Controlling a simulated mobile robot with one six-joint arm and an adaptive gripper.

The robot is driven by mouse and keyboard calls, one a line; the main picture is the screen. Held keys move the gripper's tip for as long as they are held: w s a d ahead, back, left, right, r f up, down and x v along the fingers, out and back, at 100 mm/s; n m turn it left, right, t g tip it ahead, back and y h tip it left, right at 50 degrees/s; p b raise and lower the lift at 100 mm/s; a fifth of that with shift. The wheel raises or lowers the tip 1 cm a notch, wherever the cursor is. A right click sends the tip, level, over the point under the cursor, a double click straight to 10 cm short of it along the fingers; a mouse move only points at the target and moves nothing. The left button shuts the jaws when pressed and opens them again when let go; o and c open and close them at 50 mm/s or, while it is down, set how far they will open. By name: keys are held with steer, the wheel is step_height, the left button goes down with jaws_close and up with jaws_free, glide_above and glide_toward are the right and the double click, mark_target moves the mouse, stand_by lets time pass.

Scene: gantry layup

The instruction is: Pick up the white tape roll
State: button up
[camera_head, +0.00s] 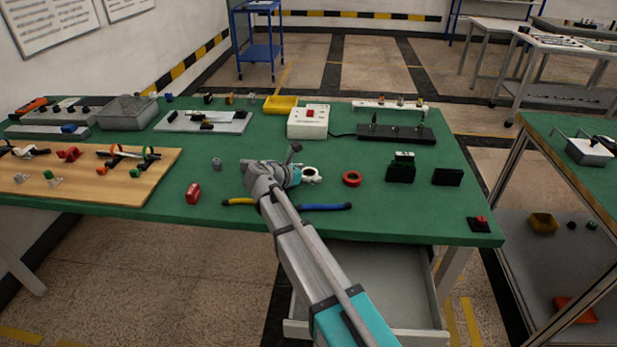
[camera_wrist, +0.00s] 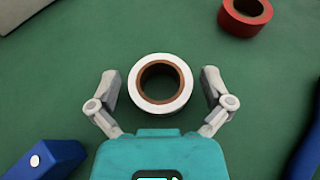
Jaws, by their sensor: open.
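The white tape roll (camera_wrist: 160,61) lies flat on the green table, its brown core facing up in the wrist view. My gripper (camera_wrist: 160,88) is open, with one finger on each side of the roll and a gap between each finger and the roll. The fingers do not touch it. In the head view the white tape roll (camera_head: 312,175) shows just right of my gripper (camera_head: 293,173), partly hidden by it. Height above the table is hard to judge.
A red tape roll (camera_head: 352,178) lies to the right. Pliers with yellow and blue handles (camera_head: 325,207) lie close by, partly under my arm. A white box with a red button (camera_head: 308,122) stands behind. A black block (camera_head: 400,170) is further right.

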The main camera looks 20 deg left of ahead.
stand_by(0.4)
steer(key=c, duration=0.9)
steer(key=shift+c, duration=0.2)
steer(key=shift+r, duration=0.1)
step_height(320, 180, up, 2)
steer(key=p, duration=0.2)
steer(key=shift+r+p, duration=0.25)
steer(key=shift+p, duration=0.1)
steer(key=s+d+r+p, duration=0.7)
steer(key=s+r+p, duration=0.3)
steer(key=s, duration=0.2)
steer(key=shift+d+r, duration=0.2)
steer(key=shift+d, duration=0.05)
